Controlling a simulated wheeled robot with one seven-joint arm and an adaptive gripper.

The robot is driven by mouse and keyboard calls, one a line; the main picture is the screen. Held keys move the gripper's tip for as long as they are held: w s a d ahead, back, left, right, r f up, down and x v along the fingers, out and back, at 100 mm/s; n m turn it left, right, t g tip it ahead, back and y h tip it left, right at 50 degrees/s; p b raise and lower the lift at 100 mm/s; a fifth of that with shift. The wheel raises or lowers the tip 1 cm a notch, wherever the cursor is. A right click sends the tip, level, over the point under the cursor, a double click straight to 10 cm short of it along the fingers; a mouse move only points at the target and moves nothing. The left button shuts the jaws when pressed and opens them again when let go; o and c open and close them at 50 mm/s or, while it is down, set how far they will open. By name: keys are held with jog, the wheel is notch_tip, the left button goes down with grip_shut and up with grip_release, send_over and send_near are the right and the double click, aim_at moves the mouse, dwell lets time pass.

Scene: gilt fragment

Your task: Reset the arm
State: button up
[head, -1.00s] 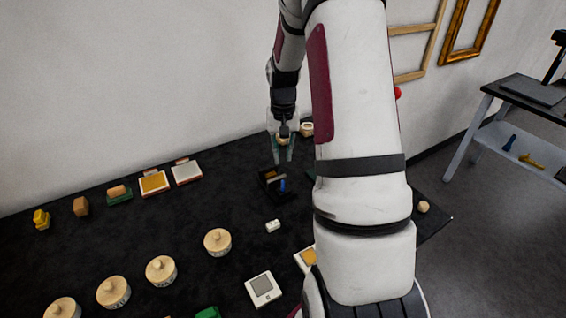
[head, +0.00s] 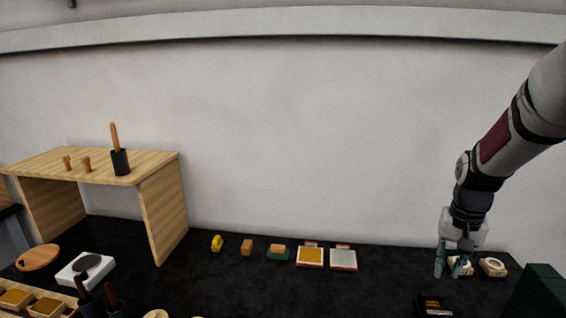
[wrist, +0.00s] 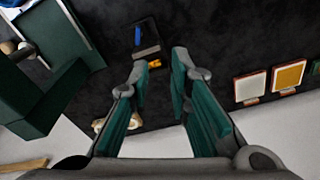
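My gripper (head: 454,266) hangs at the right of the head view, fingers pointing down over the black table. In the wrist view its two green-padded fingers (wrist: 157,80) stand apart with nothing between them, so it is open and empty. Beyond the fingertips a small black tray (wrist: 147,34) with a blue and an orange item lies on the table. The tray also shows at the lower edge of the head view (head: 433,304). My arm comes in from the upper right.
A wooden shelf (head: 95,168) stands at the left. Gold and white framed pads (head: 310,257), (head: 343,259) lie along the wall. A round pale item (head: 493,267) sits right of my gripper. A dark green block (head: 540,290) stands at the far right. The middle of the table is clear.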

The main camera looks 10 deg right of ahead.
jog(key=s+a+r+n+t, duration=0.1)
jog(key=s+a+r+n, duration=0.15)
jog(key=a+r, duration=0.4)
jog(key=s+a+r+n+t, duration=0.1)
jog(key=s+a+r, duration=0.2)
jog(key=a+r, duration=0.35)
jog(key=s+a+r+n+t, duration=0.2)
jog(key=s+a+r+n, duration=0.1)
jog(key=s+a, duration=0.7)
jog(key=s, duration=0.3)
jog(key=shift+t+y, duration=0.3)
jog(key=shift+t, duration=0.1)
